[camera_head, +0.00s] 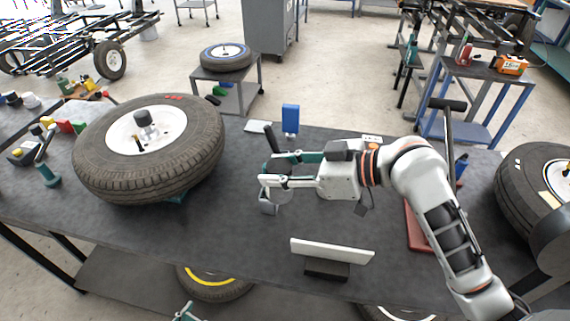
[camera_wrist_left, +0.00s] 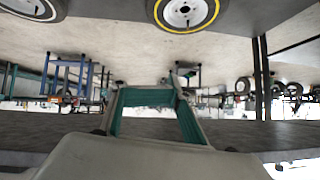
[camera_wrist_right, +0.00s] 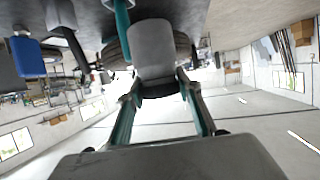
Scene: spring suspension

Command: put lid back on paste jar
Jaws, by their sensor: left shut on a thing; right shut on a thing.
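The paste jar is a grey cylinder (camera_wrist_right: 153,48) held between the fingers of my right gripper (camera_head: 268,170). In the head view the jar (camera_head: 282,195) is partly hidden by the fingers, above the middle of the table. A dark round end shows on it in the right wrist view, where the scene is upside down. My left gripper (camera_head: 185,312) is below the table's front edge in the head view, away from the jar.
A large tyre (camera_head: 150,165) lies on the left of the dark table (camera_head: 230,240). A blue box on a stand (camera_head: 290,119) is behind my right gripper. A white bar on a dark block (camera_head: 332,251) is near the front edge. A red tray (camera_head: 417,225) is at the right.

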